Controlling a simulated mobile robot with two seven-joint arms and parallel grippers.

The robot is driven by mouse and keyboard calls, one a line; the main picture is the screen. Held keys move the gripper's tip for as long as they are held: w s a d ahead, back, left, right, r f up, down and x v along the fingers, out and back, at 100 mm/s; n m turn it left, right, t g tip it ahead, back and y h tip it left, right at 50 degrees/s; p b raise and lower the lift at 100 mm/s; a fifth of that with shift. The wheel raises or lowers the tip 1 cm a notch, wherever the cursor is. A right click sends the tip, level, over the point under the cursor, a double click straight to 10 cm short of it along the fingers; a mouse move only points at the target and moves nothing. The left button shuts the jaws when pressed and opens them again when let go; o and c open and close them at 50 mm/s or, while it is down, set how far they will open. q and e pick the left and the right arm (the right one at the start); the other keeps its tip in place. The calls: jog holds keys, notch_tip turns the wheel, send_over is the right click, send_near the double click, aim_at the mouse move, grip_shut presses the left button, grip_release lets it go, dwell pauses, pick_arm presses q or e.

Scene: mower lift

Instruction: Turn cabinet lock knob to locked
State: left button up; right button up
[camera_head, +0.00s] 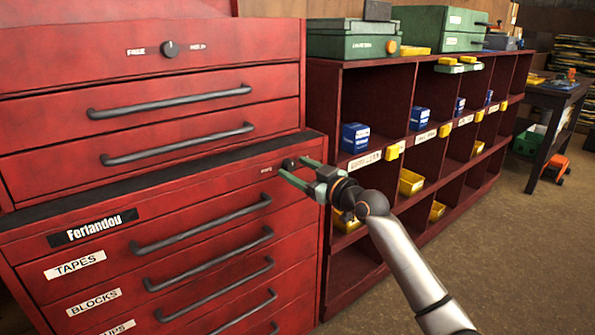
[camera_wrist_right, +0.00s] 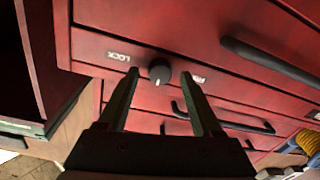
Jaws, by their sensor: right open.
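A small black lock knob (camera_head: 289,164) sits on the upper right front of the lower red cabinet (camera_head: 301,197), below its dark top edge. In the right wrist view the knob (camera_wrist_right: 160,72) shows with a "LOCK" label on one side and a partly hidden label on the other. Its exact pointer angle is too small to tell. My right gripper (camera_head: 295,168) is open in front of the knob. In the wrist view its two fingers (camera_wrist_right: 160,78) stand on either side of the knob, and I cannot tell whether they touch it. My left gripper is not in view.
The upper red chest (camera_head: 100,58) has another black knob (camera_head: 170,49) beside a "FREE" label. Drawer handles (camera_head: 205,225) stick out below the lock knob. A red shelf (camera_head: 392,75) with blue and yellow bins stands at right. Open floor (camera_head: 520,240) lies further right.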

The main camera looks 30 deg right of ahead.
jog(key=shift+w, duration=0.1)
jog(key=shift+c, duration=0.3)
grip_shut()
